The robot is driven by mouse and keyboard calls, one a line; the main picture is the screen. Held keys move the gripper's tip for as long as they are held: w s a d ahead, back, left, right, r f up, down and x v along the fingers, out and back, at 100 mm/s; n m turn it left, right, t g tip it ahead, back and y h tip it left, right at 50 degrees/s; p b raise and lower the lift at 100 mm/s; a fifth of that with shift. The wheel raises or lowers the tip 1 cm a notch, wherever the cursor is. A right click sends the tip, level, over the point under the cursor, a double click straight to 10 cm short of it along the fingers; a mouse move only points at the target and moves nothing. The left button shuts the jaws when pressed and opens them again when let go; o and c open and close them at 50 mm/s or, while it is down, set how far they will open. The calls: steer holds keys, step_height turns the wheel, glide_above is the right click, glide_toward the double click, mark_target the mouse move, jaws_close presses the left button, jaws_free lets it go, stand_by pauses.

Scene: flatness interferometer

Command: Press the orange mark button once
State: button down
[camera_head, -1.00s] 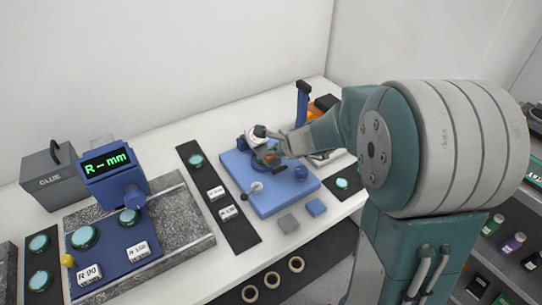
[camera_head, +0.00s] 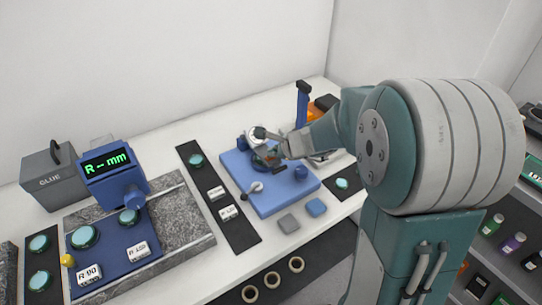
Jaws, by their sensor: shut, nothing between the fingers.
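My gripper (camera_head: 277,162) is shut and empty. It is over the blue base plate (camera_head: 262,203) of the bench instrument, close to the round fixture (camera_head: 262,150) at its back. I cannot tell whether the fingertips touch it. An orange part (camera_head: 318,110) shows behind my arm at the back right, next to a blue upright post (camera_head: 302,103). It is partly hidden, and I cannot tell whether it is the mark button. No orange button is clearly visible on the plate; my gripper covers part of it.
A display unit (camera_head: 110,175) reading "R--mm" stands left on a granite slab (camera_head: 182,222). A grey glue box (camera_head: 52,178) stands far left. Dark strips with teal discs lie on both sides.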

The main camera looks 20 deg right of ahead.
steer(key=shift+r, duration=0.75)
steer(key=shift+r, duration=0.1)
steer(key=shift+r, duration=2.45)
steer(key=shift+s, duration=0.15)
steer(key=s+r+n+g+h, duration=0.1)
steer(key=s+r+n+h, duration=0.1)
steer(key=s+n, duration=0.8)
steer(key=s+r+n+g+h, duration=0.1)
steer(key=s+r+n+h, duration=0.1)
steer(key=s+n, duration=0.9)
steer(key=s, duration=0.6)
steer(key=shift+a+r+h, duration=0.2)
steer(key=shift+r+h, duration=0.1)
steer(key=shift+r, duration=0.05)
